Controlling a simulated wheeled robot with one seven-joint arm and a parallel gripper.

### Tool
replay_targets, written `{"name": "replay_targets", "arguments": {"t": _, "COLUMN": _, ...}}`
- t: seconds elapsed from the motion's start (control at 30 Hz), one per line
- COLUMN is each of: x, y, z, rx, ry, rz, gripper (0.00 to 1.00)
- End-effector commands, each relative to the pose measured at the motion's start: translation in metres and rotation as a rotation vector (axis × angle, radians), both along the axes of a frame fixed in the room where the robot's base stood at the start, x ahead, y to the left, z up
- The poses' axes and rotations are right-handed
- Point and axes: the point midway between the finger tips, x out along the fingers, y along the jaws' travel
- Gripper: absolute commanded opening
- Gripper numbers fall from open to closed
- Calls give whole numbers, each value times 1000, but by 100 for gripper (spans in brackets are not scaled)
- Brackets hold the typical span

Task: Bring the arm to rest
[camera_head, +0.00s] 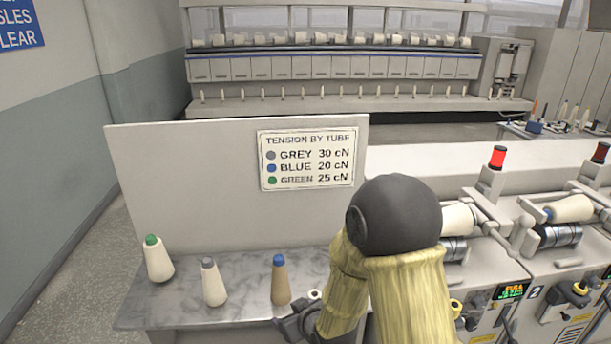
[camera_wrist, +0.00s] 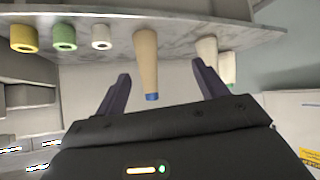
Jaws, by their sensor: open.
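My gripper (camera_head: 292,325) is low at the front edge of the grey shelf (camera_head: 240,312), partly hidden by my arm. In the wrist view my gripper (camera_wrist: 162,78) is open, its two dark fingers apart with nothing clasped. A tan cone with a blue tip (camera_head: 280,282) stands upright on the shelf beside it. In the wrist view, which looks upside down, this cone (camera_wrist: 146,55) appears between the fingers, apart from both. My arm is bent in front of the shelf's right end.
A grey-tipped cone (camera_head: 213,284) and a green-tipped cone (camera_head: 157,260) stand to the left. Yellow (camera_wrist: 24,40), green (camera_wrist: 64,38) and white (camera_wrist: 101,37) tubes show in the wrist view. A panel with a tension sign (camera_head: 307,160) stands behind. Winding machines (camera_head: 500,260) fill the right.

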Motion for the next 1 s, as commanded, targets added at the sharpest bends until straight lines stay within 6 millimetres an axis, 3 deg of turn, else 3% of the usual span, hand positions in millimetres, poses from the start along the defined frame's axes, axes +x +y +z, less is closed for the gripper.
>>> {"name": "replay_targets", "arguments": {"t": 0.1, "x": -9, "y": -42, "z": 15, "rx": -56, "ry": 94, "rz": -98, "gripper": 72}}
{"name": "replay_targets", "arguments": {"t": 0.27, "x": -36, "y": -94, "z": 31, "rx": -111, "ry": 244, "rz": -236, "gripper": 72}}
{"name": "replay_targets", "arguments": {"t": 0.5, "x": -101, "y": -157, "z": 58, "rx": -137, "ry": 483, "rz": -443, "gripper": 72}}
{"name": "replay_targets", "arguments": {"t": 0.7, "x": -145, "y": -179, "z": 71, "rx": -129, "ry": 625, "rz": -546, "gripper": 72}}
{"name": "replay_targets", "arguments": {"t": 1.0, "x": -152, "y": -180, "z": 72, "rx": -129, "ry": 650, "rz": -557, "gripper": 72}}
